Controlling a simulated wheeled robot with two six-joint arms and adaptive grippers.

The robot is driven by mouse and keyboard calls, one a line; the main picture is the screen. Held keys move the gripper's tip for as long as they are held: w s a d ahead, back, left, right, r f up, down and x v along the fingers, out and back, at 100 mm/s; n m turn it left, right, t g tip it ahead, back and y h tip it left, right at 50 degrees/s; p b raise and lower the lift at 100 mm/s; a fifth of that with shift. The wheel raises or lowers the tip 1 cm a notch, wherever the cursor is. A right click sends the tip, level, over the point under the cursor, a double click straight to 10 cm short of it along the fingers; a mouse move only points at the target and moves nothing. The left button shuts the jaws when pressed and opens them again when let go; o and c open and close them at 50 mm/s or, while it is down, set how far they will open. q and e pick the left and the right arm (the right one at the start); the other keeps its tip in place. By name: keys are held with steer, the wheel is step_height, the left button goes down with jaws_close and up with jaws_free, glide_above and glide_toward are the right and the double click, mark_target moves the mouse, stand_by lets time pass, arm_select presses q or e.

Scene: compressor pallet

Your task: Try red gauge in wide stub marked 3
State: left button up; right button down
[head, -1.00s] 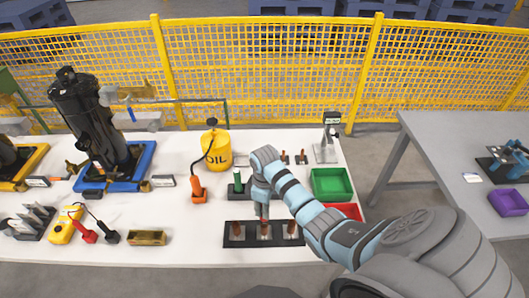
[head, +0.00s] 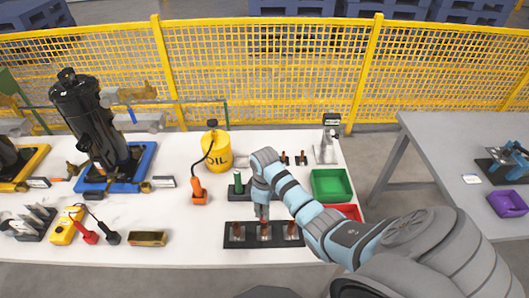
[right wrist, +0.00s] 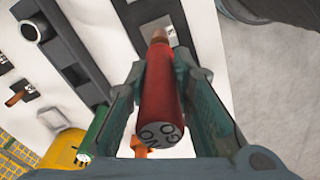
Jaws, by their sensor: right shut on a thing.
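My right gripper (head: 262,214) is shut on the red gauge (right wrist: 163,100), over the middle of a black block (head: 232,243) with three copper stubs. The stub numbers are not readable. The green gauge (head: 238,183) stands in a black rack (head: 247,191) behind the gripper. My left gripper is not in view.
Green (head: 345,184) and red (head: 350,212) bins stand right of the block, the red one partly behind my arm. A yellow oil can (head: 217,153) stands behind. A brass-coloured box (head: 148,239) lies to the left. Table between box and block is clear.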

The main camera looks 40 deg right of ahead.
steer(key=shift+f+b, duration=0.35)
steer(key=shift+f, duration=0.2)
steer(key=shift+p, duration=0.35)
stand_by(1.4)
steer(key=shift+r, duration=0.1)
steer(key=shift+r, duration=1.45)
steer(key=shift+f, duration=0.1)
steer(key=shift+f+b, duration=0.5)
steer(key=shift+f, duration=0.45)
